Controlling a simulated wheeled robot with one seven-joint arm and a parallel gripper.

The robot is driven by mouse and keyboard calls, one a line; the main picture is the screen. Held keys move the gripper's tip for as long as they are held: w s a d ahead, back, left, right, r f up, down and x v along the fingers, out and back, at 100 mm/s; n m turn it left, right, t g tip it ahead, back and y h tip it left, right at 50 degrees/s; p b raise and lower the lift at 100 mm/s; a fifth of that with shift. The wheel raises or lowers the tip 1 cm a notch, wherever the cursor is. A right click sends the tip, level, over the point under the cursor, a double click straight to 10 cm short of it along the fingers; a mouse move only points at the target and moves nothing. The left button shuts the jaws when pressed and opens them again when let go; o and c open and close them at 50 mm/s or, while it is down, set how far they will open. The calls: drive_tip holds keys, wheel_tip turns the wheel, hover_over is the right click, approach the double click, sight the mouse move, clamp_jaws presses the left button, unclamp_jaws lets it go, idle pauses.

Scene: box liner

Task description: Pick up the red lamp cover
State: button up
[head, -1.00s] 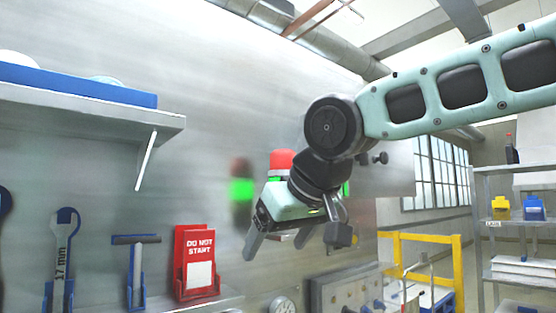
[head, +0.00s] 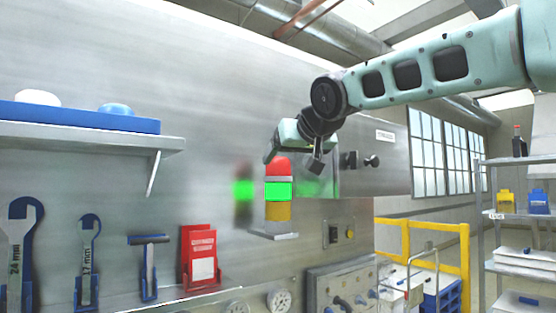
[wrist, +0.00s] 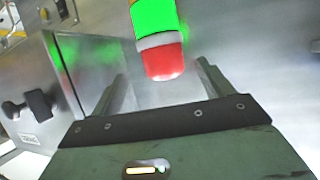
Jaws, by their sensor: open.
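The red lamp cover (head: 277,166) is the domed top of a stack lamp on a small wall bracket. Below it are a grey ring, a lit green section (head: 278,191) and a yellow section. My gripper (head: 293,163) is open at the top of the lamp, its fingers pointing down. In the wrist view the red cover (wrist: 164,62) shows between my two fingers (wrist: 163,85), apart from both, with the green section (wrist: 155,17) beyond it. In the head view my gripper partly hides the top of the cover.
A metal box with black knobs (head: 372,161) juts from the wall to the right of the lamp. A shelf (head: 90,138) with a blue tray is at the left. Wrenches and a red sign holder (head: 199,258) stand below. A yellow frame (head: 464,262) is at the right.

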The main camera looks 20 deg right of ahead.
sight(283, 160)
drive_tip(key=shift+w+a+f, duration=0.1)
drive_tip(key=shift+w+f, duration=0.15)
drive_tip(key=shift+w, duration=0.4)
drive_tip(key=shift+w+a+p, duration=0.15)
drive_tip(key=shift+w+p, duration=0.4)
drive_tip(key=shift+p, duration=0.3)
drive_tip(key=p+x, duration=0.2)
drive_tip(key=x, duration=0.1)
drive_tip(key=shift+a+r+p, duration=0.1)
drive_tip(key=shift+a+p, duration=0.05)
drive_tip(key=shift+p, duration=0.2)
drive_tip(key=shift+w+f, duration=0.35)
drive_tip(key=shift+w, duration=0.15)
drive_tip(key=c, duration=1.1)
